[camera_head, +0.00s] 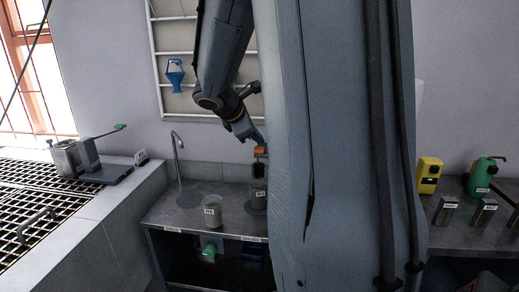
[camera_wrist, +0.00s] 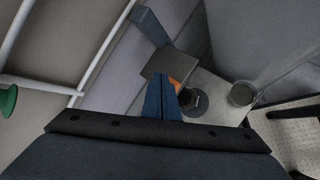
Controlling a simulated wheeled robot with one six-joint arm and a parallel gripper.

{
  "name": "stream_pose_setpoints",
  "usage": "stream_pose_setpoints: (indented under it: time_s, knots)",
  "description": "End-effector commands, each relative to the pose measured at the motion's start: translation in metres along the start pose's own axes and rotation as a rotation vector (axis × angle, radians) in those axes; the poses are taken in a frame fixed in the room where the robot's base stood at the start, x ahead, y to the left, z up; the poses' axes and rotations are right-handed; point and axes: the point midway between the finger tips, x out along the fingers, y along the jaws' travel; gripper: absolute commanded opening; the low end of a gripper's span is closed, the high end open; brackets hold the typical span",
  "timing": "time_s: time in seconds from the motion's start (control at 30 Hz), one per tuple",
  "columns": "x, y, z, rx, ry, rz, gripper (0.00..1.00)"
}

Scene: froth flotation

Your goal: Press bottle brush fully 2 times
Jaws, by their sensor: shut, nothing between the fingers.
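What looks like the bottle brush, a dark bristly head (camera_head: 258,170) below an orange part (camera_head: 260,151), shows beside my column in the head view. In the wrist view the orange part (camera_wrist: 175,84) is just right of my fingertips, and a dark round shape (camera_wrist: 190,99) lies beyond it. My gripper (camera_head: 257,139) has blue fingers, which lie together and empty in the wrist view (camera_wrist: 162,78). They are just above the orange part in the head view. I cannot tell whether they touch it. My column hides part of this area.
A labelled grey beaker (camera_head: 212,213) stands on the counter and also shows in the wrist view (camera_wrist: 242,94). A thin tap (camera_head: 178,157) rises at the left. A wall rack with white rails (camera_head: 158,56) holds a blue item (camera_head: 175,74). A yellow device (camera_head: 428,175) stands right.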

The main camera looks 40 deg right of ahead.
Motion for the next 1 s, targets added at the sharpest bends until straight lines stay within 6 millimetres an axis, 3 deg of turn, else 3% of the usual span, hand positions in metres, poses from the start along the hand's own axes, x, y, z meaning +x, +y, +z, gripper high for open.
stream_pose_setpoints:
  time_s: [1.0]
  knots:
    - [0.0076,-0.0055,-0.0053,0.000,0.000,0.000,0.00]
